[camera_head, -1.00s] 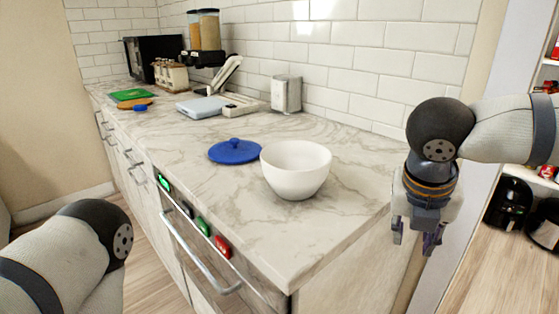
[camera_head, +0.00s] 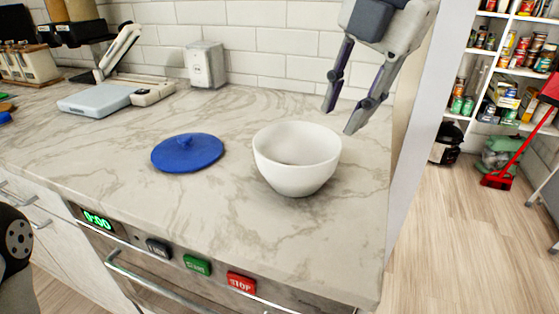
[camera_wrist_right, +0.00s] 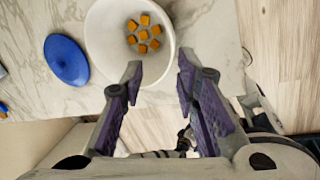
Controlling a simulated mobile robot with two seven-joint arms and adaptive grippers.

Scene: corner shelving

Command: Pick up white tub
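The white tub (camera_head: 297,165) is a round, open bowl standing upright on the marble counter near its right end. In the right wrist view the tub (camera_wrist_right: 103,40) holds several orange cubes (camera_wrist_right: 144,34). My right gripper (camera_head: 340,118) is open and empty, above and behind the tub's right rim in the head view. In the right wrist view my right gripper (camera_wrist_right: 160,75) has its fingers apart, with the tub's rim just beyond the left fingertip; contact cannot be told. My left gripper is out of view; only part of my left arm shows.
A blue lid (camera_head: 187,153) lies left of the tub, also seen in the right wrist view (camera_wrist_right: 67,60). A scale (camera_head: 95,99) and a metal dispenser (camera_head: 206,65) stand further back. Oven buttons (camera_head: 197,264) line the counter front. The counter (camera_head: 240,215) before the tub is clear.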

